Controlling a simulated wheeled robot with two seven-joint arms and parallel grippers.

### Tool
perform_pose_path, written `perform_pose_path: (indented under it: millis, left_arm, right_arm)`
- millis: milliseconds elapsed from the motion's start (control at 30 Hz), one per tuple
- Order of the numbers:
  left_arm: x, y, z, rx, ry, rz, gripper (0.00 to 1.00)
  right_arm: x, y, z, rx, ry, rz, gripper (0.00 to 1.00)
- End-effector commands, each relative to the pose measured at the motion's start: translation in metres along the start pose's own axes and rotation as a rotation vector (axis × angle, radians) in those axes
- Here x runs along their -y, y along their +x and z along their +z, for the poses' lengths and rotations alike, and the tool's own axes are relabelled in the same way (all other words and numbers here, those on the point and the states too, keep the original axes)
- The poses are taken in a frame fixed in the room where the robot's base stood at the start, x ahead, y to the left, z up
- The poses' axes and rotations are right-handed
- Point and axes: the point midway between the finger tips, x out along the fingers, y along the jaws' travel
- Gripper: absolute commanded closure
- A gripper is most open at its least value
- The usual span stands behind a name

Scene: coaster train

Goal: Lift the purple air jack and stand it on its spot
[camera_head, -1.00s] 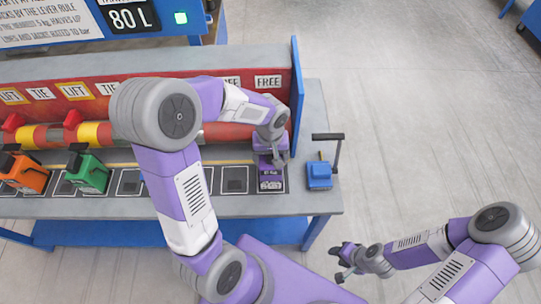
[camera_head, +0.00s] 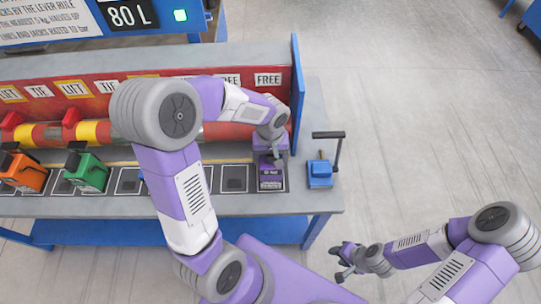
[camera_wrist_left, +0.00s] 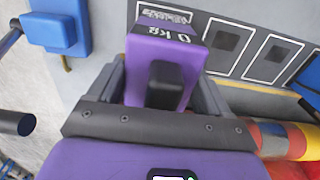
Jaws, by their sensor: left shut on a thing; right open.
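The purple air jack (camera_head: 271,178) is at the right end of the row of marked spots on the bench, in front of a FREE label. My left gripper (camera_head: 275,160) is shut on it from above. In the left wrist view the purple jack (camera_wrist_left: 178,40), with white lettering and a dark block on it, sits between the two grey fingers. The jack looks upright over the rightmost outlined spot; I cannot tell whether its base touches the bench. My right gripper (camera_head: 341,263) is open and empty, out over the floor to the right of the bench.
A blue pump (camera_head: 320,172) with a black lever stands just right of the jack. A green jack (camera_head: 88,172) and an orange jack (camera_head: 25,175) stand at the left. An empty spot (camera_head: 235,180) lies left of the purple jack. A blue end panel (camera_head: 296,95) rises behind.

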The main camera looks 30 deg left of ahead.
Motion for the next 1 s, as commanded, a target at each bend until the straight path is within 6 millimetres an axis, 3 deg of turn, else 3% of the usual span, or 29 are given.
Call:
perform_pose_path:
  millis: [67, 100, 200, 500, 800, 1000]
  left_arm:
    - [-0.001, 0.000, -0.001, -0.004, 0.001, 0.003, 1.00]
    - [-0.001, 0.000, -0.001, -0.004, 0.001, 0.003, 0.16]
    - [-0.001, 0.000, -0.001, -0.003, 0.001, 0.002, 0.01]
    - [0.000, -0.004, 0.000, 0.000, 0.000, 0.000, 0.00]
    - [-0.001, -0.053, 0.000, -0.004, 0.001, 0.003, 0.00]
    - [-0.001, -0.073, 0.000, -0.003, 0.001, 0.002, 0.00]
  right_arm:
    - [0.000, 0.001, 0.000, 0.000, 0.000, 0.000, 0.57]
    - [0.000, 0.001, 0.000, 0.000, 0.000, 0.000, 0.57]
    - [0.000, 0.001, 0.000, 0.000, 0.000, 0.000, 0.57]
    - [0.000, -0.001, 0.000, 0.000, 0.000, 0.000, 0.57]
    - [0.005, -0.012, 0.001, 0.000, 0.000, 0.000, 0.57]
    - [0.006, -0.016, 0.001, 0.000, 0.000, 0.000, 0.57]
